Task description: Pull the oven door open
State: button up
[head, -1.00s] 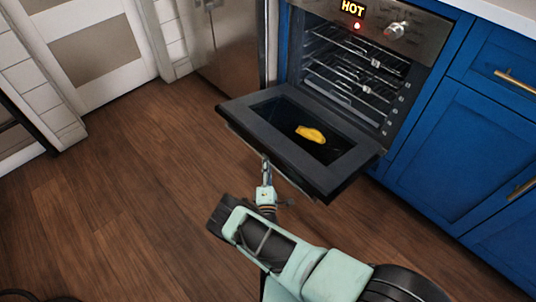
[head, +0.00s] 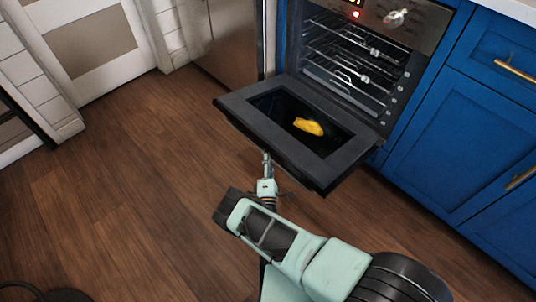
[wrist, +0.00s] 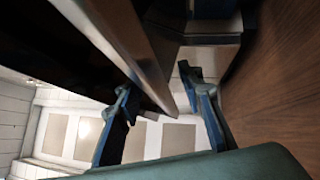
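The oven door (head: 352,167) hangs wide open, folded down nearly flat in front of the oven (head: 372,62). A yellow object (head: 309,126) shows within its dark inner panel; I cannot tell what it is. My gripper (head: 266,158) is at the door's outer front edge, its tips partly hidden by the door in the head view. In the wrist view, my gripper (wrist: 156,82) has its two fingers spread apart. A long pale edge, apparently of the door (wrist: 125,40), runs between or just past them; contact cannot be told. The handle is not clearly visible.
Wire racks (head: 350,65) show inside the oven. Blue cabinets (head: 460,150) with brass handles stand to the right. A steel appliance (head: 228,35) and a white panelled door (head: 85,45) are at the back left.

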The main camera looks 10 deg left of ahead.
aim_at(268, 140)
jog(key=shift+a+r, duration=0.1)
jog(key=shift+a, duration=0.05)
jog(key=shift+a+r, duration=0.1)
jog(key=shift+r, duration=0.45)
notch_tip(268, 140, up, 9)
jog(key=shift+f, duration=0.1)
